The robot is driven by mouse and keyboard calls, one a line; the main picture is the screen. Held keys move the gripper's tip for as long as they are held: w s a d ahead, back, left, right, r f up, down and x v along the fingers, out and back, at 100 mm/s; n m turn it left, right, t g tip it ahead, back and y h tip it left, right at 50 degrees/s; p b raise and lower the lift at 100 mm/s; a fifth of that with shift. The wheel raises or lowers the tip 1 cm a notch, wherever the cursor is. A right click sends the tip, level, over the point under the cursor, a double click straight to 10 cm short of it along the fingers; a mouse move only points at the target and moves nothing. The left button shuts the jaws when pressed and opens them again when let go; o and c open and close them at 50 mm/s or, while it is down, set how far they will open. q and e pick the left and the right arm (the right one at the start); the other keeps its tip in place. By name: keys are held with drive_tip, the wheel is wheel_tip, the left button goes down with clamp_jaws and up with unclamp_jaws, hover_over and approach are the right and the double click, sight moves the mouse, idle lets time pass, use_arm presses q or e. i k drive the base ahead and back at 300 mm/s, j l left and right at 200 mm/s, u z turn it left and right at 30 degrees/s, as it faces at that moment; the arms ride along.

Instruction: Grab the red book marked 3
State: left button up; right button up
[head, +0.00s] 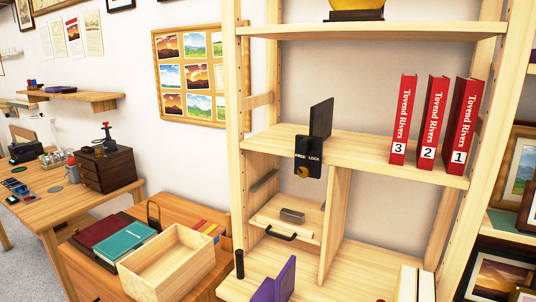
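Three red books stand upright on the middle shelf (365,150) of the wooden shelving unit, spines facing me, in the head view. The red book marked 3 (403,120) is the leftmost. The red book marked 2 (432,122) stands to its right, and the red book marked 1 (463,124) is at the far right. Small gaps separate the books. Neither of my grippers shows in this view.
A black bookend (320,118) and a black lock plate (308,155) sit at the shelf's left. An upper shelf (372,31) is above the books. A purple bookend (275,283) stands lower. An open wooden box (167,264) is at lower left.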

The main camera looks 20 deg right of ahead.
sight(408, 84)
drive_tip(key=l+z, duration=0.2)
drive_tip(key=z, duration=0.2)
drive_tip(key=l+z, duration=0.5)
drive_tip(key=z, duration=0.25)
drive_tip(key=k+l, duration=0.05)
